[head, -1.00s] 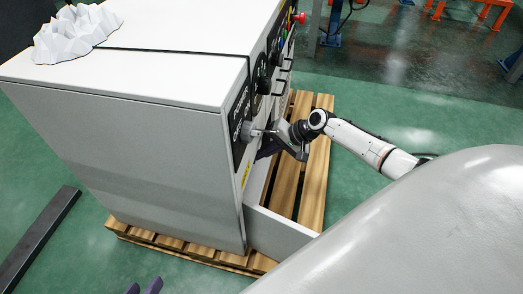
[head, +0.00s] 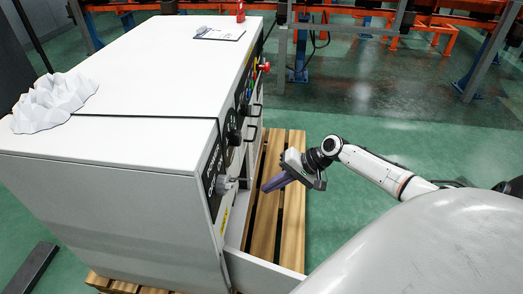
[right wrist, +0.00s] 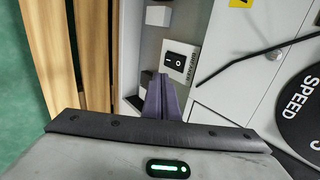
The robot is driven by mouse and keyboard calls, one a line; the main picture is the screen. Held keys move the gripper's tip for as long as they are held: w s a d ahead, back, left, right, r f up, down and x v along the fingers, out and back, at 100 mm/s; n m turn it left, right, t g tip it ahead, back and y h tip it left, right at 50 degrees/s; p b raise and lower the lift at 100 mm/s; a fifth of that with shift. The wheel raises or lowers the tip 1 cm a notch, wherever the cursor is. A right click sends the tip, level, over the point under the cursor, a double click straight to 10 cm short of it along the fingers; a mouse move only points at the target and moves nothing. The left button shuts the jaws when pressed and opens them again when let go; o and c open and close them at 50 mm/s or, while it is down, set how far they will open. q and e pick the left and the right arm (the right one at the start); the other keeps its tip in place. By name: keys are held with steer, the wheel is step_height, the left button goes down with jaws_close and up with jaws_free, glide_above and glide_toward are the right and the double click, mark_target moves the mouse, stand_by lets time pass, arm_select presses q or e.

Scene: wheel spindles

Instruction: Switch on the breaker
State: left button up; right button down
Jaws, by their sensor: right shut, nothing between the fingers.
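The breaker (right wrist: 180,62) is a black rocker switch on a white plate lettered BREAKER, in the right wrist view. It sits in the open recess of the grey cabinet (head: 120,190); I cannot tell which way the rocker is tipped. In the head view the breaker is hidden. My right gripper (head: 268,187) has dark purple fingers, shut and empty, out in front of the cabinet's control face, apart from it. In the right wrist view the fingertips (right wrist: 164,78) appear just below the breaker plate, with no clear contact. My left gripper is not in view.
A grey panel (head: 262,273) juts out from the cabinet's lower front. Knobs, handles and a red button (head: 264,67) stick out of the control face. The cabinet stands on a wooden pallet (head: 292,205). A clipboard (head: 220,33) lies on top.

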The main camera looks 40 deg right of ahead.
steer(key=shift+s+d+r, duration=0.1)
steer(key=shift+r, duration=0.1)
steer(key=shift+f, duration=0.1)
steer(key=s+a+f+n+y, duration=0.2)
steer(key=s+a+y, duration=0.1)
steer(key=a, duration=0.3)
steer(key=shift+s+a+f, duration=0.15)
steer(key=shift+s+f, duration=0.2)
steer(key=shift+s, duration=0.2)
